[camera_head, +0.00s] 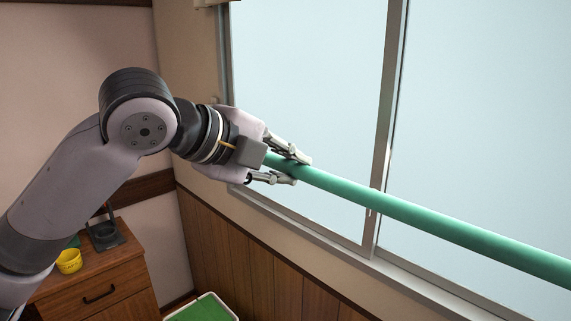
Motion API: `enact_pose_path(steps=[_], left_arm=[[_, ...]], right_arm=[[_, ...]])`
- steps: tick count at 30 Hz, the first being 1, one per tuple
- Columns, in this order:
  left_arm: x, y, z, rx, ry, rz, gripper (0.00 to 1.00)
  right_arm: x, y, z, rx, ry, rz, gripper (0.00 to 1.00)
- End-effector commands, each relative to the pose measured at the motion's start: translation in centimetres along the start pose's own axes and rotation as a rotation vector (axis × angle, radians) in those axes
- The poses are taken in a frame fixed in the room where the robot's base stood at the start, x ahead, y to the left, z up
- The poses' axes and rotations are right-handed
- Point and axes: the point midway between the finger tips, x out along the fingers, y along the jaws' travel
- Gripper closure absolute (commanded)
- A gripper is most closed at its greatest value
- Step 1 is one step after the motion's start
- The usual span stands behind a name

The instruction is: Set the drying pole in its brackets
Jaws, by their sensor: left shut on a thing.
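The drying pole (420,217) is a long green rod. It runs from my left gripper down to the right, in front of the window, and leaves the picture at the right edge. My left gripper (290,170) is shut on the pole near its left end, with a finger on each side of it. That end is hidden in the gripper. A small pale fitting (212,3) shows at the top edge by the window frame; I cannot tell whether it is a bracket. My right gripper is out of view.
The window (305,60) with grey frames fills the back right. A white-rimmed green bin or tray (203,308) shows at the bottom edge.

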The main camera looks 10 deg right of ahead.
Motion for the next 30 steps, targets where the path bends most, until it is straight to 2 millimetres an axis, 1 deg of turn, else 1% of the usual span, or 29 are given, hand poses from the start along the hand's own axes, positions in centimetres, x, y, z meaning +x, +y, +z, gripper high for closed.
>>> enact_pose_path(steps=[1,11,20,23,25,30], left_arm=[[0.0,-0.1,0.0,0.002,-0.001,-0.002,0.79],[0.0,0.0,0.0,0.001,-0.001,0.0,0.57],[0.0,0.1,0.0,0.001,0.0,0.004,0.57],[-0.8,0.1,0.0,0.001,-0.001,0.002,0.57],[-1.8,0.0,0.1,0.002,-0.003,0.0,0.57],[-5.4,0.0,0.1,0.003,-0.004,-0.001,0.57]], right_arm=[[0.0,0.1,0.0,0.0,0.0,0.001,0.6],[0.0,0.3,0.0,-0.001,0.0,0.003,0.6],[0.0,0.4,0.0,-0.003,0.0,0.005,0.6],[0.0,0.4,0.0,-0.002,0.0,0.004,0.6],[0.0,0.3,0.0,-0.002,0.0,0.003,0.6],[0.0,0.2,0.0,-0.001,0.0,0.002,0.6]])
